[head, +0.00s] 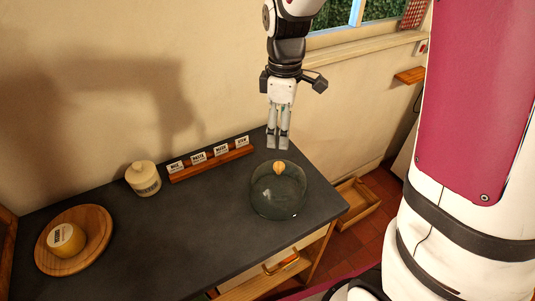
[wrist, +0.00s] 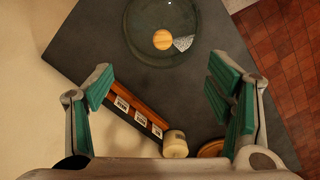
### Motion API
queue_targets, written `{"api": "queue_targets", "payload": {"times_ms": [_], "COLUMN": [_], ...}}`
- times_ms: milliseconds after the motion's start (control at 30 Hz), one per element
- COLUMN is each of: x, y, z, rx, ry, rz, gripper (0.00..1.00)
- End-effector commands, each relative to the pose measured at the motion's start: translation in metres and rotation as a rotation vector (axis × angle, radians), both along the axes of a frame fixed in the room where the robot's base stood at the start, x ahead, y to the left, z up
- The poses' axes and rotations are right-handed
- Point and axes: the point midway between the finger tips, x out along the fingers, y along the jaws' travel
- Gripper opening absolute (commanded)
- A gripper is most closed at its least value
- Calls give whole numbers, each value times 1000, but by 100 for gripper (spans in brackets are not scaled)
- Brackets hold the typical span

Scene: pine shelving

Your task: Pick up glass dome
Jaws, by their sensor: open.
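The glass dome (head: 279,192) is a dark, see-through dome with a pale wooden knob on top. It stands on the right part of the dark counter. In the wrist view the dome (wrist: 146,24) is at the top middle, seen from above, with its round knob visible and its upper edge cut off. My gripper (head: 278,143) points down in the head view, above the counter and the dome, apart from it. In the wrist view my gripper (wrist: 167,95) has its green-padded fingers spread wide, with nothing between them but the counter below.
A wooden rack with small label cards (head: 213,161) lies behind the dome. A lidded cream jar (head: 143,179) stands left of it. A round wooden board (head: 97,226) bears a yellow container (head: 66,240) at far left. The counter (head: 190,230) is clear in front. A wall stands behind.

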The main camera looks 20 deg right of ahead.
Motion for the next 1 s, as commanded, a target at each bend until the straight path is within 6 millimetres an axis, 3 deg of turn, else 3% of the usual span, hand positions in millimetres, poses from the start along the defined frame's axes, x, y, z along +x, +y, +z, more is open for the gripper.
{"api": "queue_targets", "payload": {"times_ms": [400, 667, 1000], "x": [-1, -2, -4], "y": [0, 0, 2], "z": [-71, -87, -127], "rx": [-1, 0, -1], "ry": [5, 4, 4], "rz": [1, 0, 0], "gripper": [74, 74, 74]}}
